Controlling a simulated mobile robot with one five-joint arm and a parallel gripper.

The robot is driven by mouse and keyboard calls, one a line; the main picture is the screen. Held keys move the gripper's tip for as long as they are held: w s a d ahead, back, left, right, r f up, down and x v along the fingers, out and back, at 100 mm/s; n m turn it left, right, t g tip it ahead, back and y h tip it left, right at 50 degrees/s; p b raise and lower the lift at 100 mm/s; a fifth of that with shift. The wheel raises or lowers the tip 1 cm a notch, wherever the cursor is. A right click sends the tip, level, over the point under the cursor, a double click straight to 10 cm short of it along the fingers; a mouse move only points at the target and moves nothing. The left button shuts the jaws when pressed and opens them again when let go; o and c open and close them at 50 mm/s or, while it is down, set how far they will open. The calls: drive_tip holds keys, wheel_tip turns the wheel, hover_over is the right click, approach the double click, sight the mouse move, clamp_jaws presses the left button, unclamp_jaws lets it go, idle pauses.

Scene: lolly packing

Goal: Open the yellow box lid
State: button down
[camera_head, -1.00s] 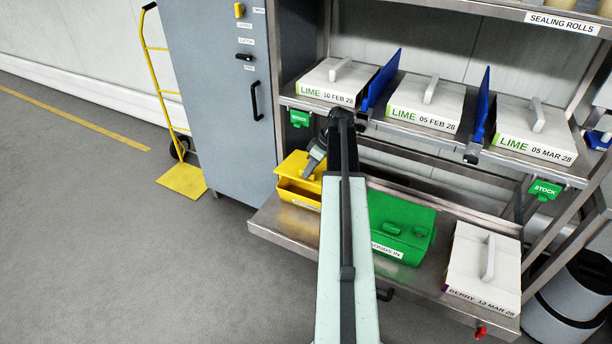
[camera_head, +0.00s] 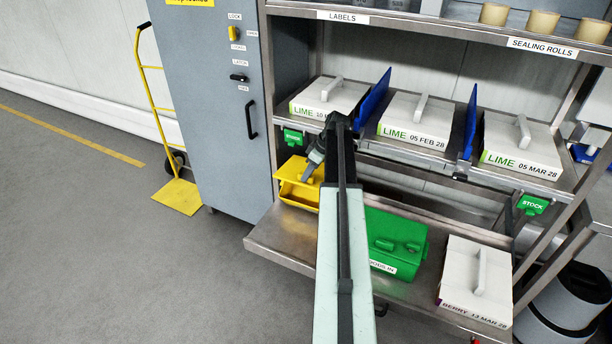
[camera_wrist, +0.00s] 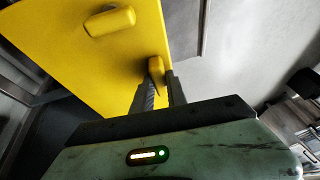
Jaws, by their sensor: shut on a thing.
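The yellow box (camera_head: 298,196) stands at the left end of the lower steel shelf, partly hidden by my arm. Its yellow lid (camera_wrist: 75,50) fills the upper left of the wrist view, with one yellow knob (camera_wrist: 110,20) standing free. A second yellow knob (camera_wrist: 155,68), near the lid's edge, is between my fingers. My gripper (camera_wrist: 158,85) is shut on this second knob. In the head view my gripper (camera_head: 308,174) is at the yellow box's top. How far the lid is raised I cannot tell.
A green box (camera_head: 395,245) stands right of my arm, and a white BERRY box (camera_head: 475,280) farther right. White LIME boxes (camera_head: 415,120) and blue dividers (camera_head: 470,125) are on the shelf above. A grey cabinet (camera_head: 205,110) stands left. The floor in front is clear.

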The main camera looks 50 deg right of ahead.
idle(0.8)
drive_tip(key=c, duration=1.3)
unclamp_jaws()
